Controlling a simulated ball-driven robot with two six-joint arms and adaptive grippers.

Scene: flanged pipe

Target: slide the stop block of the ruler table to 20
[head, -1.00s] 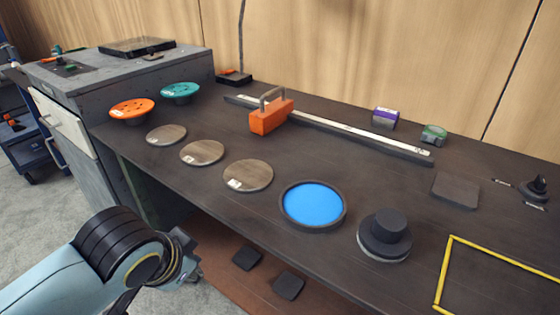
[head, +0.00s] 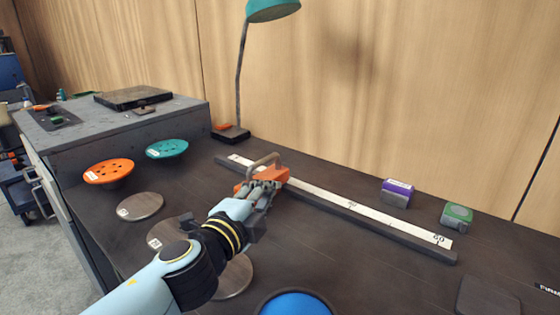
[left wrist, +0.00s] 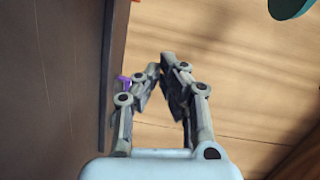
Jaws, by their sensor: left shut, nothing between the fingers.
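The ruler table (head: 345,205) is a long dark rail with a white scale strip. It runs from back left to front right, and the number 60 reads near its right end. The orange stop block (head: 274,176) with a grey handle sits across the rail toward its left end. My left gripper (head: 264,187) is shut and empty, in front of the block and overlapping it in the head view. Whether it touches the block cannot be told. In the left wrist view its fingers (left wrist: 165,72) meet at the tips. My right gripper is not in view.
A purple box (head: 397,192) and a green item (head: 457,215) stand behind the rail's right part. A lamp (head: 237,130) stands behind its left end.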

